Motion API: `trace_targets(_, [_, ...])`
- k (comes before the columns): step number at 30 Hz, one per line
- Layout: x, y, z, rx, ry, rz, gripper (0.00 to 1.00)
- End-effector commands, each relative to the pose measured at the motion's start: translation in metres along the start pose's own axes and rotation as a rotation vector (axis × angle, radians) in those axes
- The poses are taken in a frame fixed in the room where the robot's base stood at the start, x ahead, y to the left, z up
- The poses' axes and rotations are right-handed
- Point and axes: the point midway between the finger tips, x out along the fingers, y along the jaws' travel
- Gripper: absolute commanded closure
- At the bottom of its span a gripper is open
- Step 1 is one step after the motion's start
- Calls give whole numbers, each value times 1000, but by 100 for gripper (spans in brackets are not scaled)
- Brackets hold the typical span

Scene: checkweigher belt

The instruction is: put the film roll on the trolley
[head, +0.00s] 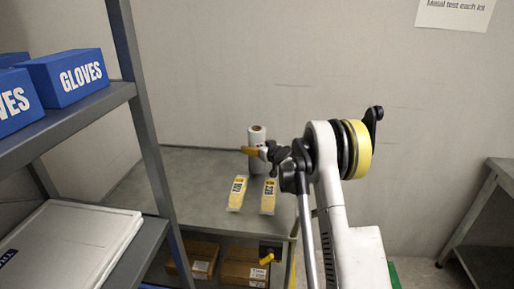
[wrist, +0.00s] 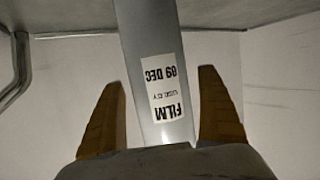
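The film roll (head: 256,134) is a tall white cylinder standing upright at the back of a grey table (head: 195,195). In the wrist view the film roll (wrist: 150,40) runs between my fingers, with a printed FILM and date label. My gripper (head: 247,150) is at the roll, its orange finger across the roll's middle in the head view. In the wrist view my gripper (wrist: 162,80) is open around the roll, with a gap visible on each side. The roll's lower part is partly hidden by my gripper. I cannot tell which surface is the trolley.
Two yellow-and-white packs (head: 237,194) (head: 268,197) lie in front of the roll. Cartons (head: 243,267) sit below the table. A shelf rack (head: 65,120) with blue GLOVES boxes (head: 70,77) stands at left. Another grey table (head: 487,195) is at the right edge.

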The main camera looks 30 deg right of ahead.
Motion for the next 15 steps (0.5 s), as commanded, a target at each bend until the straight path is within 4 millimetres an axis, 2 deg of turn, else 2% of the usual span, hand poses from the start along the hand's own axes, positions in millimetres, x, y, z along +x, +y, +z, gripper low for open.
trace_targets(10, [-3,0,-5,0,0,0,14])
trace_targets(15, [-33,1,-6,1,0,2,14])
